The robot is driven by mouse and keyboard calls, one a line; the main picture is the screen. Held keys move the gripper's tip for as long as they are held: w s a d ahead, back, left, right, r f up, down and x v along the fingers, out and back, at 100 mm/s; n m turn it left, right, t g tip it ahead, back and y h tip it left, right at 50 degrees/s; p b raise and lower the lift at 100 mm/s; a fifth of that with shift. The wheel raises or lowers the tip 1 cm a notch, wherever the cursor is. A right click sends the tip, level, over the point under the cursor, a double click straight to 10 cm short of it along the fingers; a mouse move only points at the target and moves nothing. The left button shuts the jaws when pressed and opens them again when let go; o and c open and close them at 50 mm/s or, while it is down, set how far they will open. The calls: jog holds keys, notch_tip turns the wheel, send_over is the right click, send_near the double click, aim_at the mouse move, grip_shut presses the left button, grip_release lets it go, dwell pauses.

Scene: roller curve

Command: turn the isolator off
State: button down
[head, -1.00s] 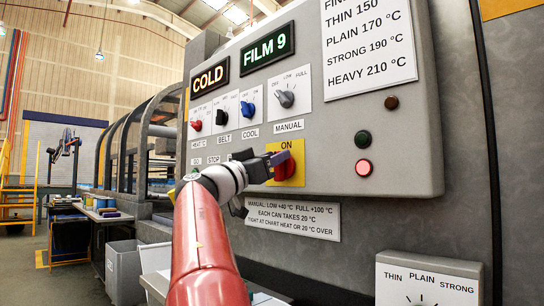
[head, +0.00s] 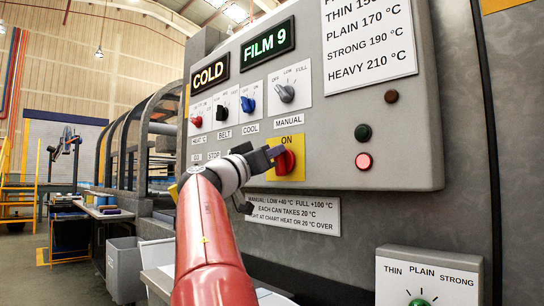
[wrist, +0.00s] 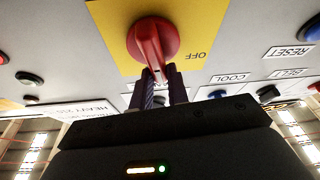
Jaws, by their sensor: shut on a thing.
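The isolator is a red rotary knob (head: 287,163) on a yellow plate (head: 298,145) low on the grey control panel. The plate reads ON above the knob. In the wrist view the picture is upside down: the red knob (wrist: 152,38) is at top centre and OFF is printed to its right. Its handle points down in that view, roughly towards the ON side. My gripper (head: 274,156) comes in from the left. In the wrist view my gripper's dark fingers (wrist: 163,78) are shut on the end of the handle. The ON label is hidden there.
Red, black, blue and grey selector knobs (head: 285,93) sit above the isolator. A dark green button (head: 363,132) and a lit red button (head: 364,161) are to its right. A label plate (head: 310,214) is just below my gripper. A second box (head: 430,275) stands lower right.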

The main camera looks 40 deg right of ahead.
jog(key=shift+w+a+f+n+t+y+p, duration=0.2)
jog(key=shift+n+t+y+p, duration=0.75)
jog(key=shift+n, duration=2.25)
jog(key=shift+w+d+f+n+t+y+p, duration=0.15)
jog(key=shift+w+f+n+t+y+p, duration=0.75)
jog(key=shift+n, duration=2.3)
jog(key=shift+s+a+r+n+t+y+p, duration=0.1)
jog(key=shift+s+r+n+t+y+p, duration=0.3)
jog(key=shift+n+y+p, duration=1.95)
jog(key=shift+f+n+h+b, duration=0.25)
jog(key=shift+n+h+b, duration=0.45)
jog(key=shift+n+h, duration=0.4)
jog(key=c, duration=1.4)
grip_release()
jog(key=shift+o, duration=0.2)
jog(key=b+v, duration=0.2)
jog(key=v, duration=0.5)
jog(key=shift+a, duration=0.3)
jog(key=shift+s+f, duration=0.1)
